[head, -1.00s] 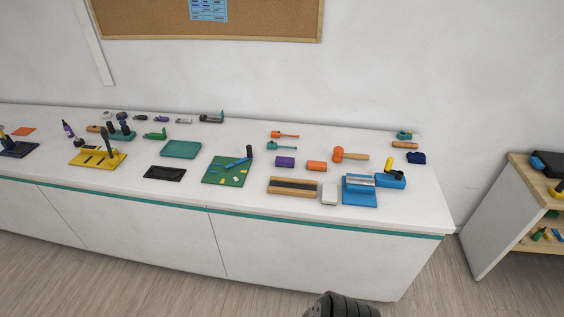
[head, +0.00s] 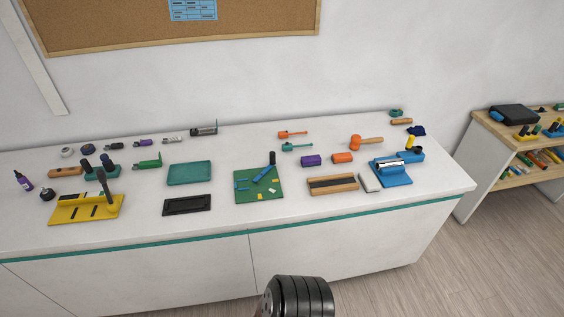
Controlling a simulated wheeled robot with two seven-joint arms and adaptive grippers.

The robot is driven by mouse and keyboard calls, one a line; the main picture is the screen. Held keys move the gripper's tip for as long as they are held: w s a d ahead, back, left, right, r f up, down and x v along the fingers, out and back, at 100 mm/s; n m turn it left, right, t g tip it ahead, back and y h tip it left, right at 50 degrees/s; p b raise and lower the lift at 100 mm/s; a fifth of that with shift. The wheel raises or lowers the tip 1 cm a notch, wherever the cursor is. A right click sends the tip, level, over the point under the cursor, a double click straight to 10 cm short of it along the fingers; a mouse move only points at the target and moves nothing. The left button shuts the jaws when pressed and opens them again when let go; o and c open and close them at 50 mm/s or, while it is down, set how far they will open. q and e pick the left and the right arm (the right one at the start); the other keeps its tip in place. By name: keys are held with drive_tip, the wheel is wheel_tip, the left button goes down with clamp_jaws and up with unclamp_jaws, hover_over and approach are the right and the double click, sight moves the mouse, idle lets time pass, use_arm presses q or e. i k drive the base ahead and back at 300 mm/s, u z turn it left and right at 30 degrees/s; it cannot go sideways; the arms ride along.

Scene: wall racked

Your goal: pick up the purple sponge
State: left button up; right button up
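The purple sponge (head: 310,160) is a small purple block lying on the white bench top, right of centre in the head view. It lies just left of an orange block (head: 342,157) and behind a wooden block with a dark strip (head: 332,184). Nothing covers it. Neither of my grippers shows in the head view. Only a dark ribbed part, which seems to be mine, shows at the bottom edge, well in front of the bench.
Near the sponge are a green board (head: 258,193), teal (head: 297,147) and orange (head: 293,134) tools, an orange mallet (head: 366,141) and a blue fixture (head: 392,178). The bench's front edge has a teal strip. A wooden shelf unit (head: 490,128) stands at right. Floor shows at lower right.

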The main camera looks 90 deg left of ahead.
sight(312, 160)
drive_tip(key=z, duration=0.05)
drive_tip(key=k, duration=0.25)
drive_tip(key=u, duration=0.95)
